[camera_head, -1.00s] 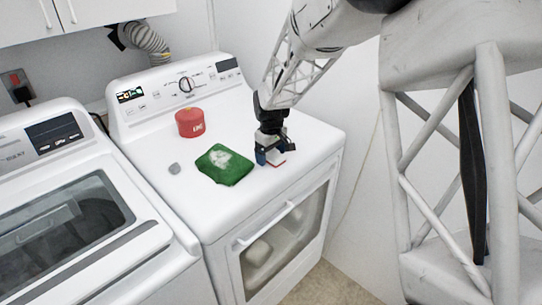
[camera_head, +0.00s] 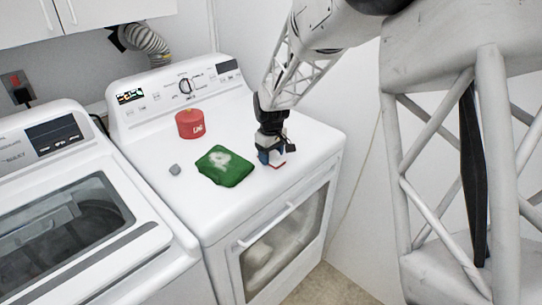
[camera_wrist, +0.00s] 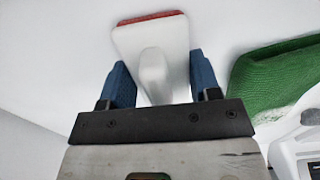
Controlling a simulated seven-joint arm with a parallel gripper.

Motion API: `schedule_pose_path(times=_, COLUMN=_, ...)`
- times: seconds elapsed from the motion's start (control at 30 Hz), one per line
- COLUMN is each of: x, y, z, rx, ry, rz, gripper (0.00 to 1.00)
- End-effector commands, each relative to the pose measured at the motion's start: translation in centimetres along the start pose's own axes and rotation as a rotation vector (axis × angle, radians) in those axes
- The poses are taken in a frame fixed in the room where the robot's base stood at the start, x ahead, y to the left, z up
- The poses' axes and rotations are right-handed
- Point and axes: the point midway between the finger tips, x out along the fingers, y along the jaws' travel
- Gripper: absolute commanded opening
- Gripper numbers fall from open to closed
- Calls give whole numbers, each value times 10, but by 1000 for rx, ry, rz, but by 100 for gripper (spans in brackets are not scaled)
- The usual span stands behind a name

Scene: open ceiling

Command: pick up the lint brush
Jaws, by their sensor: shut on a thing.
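The lint brush (camera_wrist: 152,45) is white with a red edge along its far end. In the wrist view it lies between the two blue fingers of my gripper (camera_wrist: 160,82), which is shut on its narrow raised middle part. In the head view my gripper (camera_head: 270,154) is over the right part of the white dryer top, and only a small white and red bit of the brush (camera_head: 280,164) shows below the fingers. The rest of the brush is hidden by the gripper. I cannot tell whether the brush touches the dryer top.
A folded green cloth (camera_head: 225,168) with a white patch lies just left of my gripper; it also shows in the wrist view (camera_wrist: 275,80). A red canister (camera_head: 190,124) and a small grey lump (camera_head: 175,169) are further left on the dryer (camera_head: 306,135). A washer (camera_head: 75,235) stands at left.

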Motion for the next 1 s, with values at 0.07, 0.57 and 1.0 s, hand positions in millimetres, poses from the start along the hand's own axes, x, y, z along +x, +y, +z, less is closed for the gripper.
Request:
schedule_pose_path(times=0.07, x=-3, y=0, z=0, rx=0, ry=1, rz=1, gripper=32)
schedule_pose_path(times=0.57, x=-37, y=-9, z=16, rx=0, ry=1, rz=1, gripper=32)
schedule_pose_path(times=1.0, x=-43, y=-44, z=74, rx=0, ry=0, rz=0, gripper=32)
